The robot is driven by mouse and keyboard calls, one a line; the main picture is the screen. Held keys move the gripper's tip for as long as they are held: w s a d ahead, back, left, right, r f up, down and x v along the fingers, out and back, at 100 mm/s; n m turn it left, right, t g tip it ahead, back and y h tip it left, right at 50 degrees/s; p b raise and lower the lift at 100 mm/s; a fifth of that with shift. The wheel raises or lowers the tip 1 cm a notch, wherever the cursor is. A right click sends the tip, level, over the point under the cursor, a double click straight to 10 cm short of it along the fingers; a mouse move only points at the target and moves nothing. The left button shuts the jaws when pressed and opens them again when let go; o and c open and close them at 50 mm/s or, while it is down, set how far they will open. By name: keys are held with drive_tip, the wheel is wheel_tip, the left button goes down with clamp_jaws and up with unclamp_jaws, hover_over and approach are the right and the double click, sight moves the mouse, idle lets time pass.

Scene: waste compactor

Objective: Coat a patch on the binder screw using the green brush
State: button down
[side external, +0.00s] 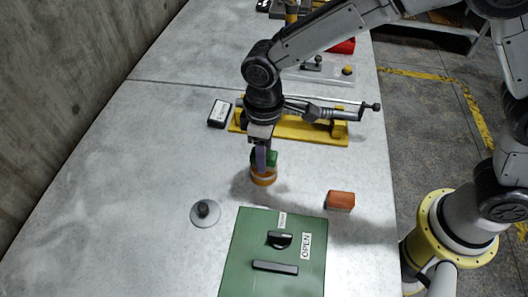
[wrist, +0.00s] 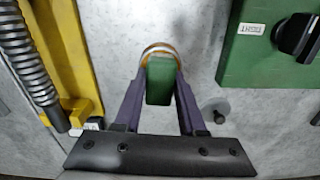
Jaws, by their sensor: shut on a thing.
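My gripper (side external: 264,160), with purple fingers, is shut on the green brush (wrist: 159,84). The brush's green body also shows beside the fingers in the side view (side external: 272,157). An amber round pot (side external: 263,178) with a pale band stands directly below the brush. In the wrist view its rim (wrist: 158,48) curves around the brush end; the brush tip is hidden, so I cannot tell how deep it sits. The binder screw (side external: 330,110) lies across a yellow cradle (side external: 290,128) behind the gripper. In the wrist view its grey thread (wrist: 30,62) is at the left.
A green panel (side external: 240,270) with a dark knob, a handle and an OPEN label is in front. A red-brown block (side external: 340,201) lies to the right. A grey disc with a black knob (side external: 204,210) is at left. A black box (side external: 219,113) lies by the cradle. The left tabletop is clear.

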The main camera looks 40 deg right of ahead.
drive_tip(key=shift+f, duration=0.55)
idle(1.2)
drive_tip(key=shift+r, duration=3.6)
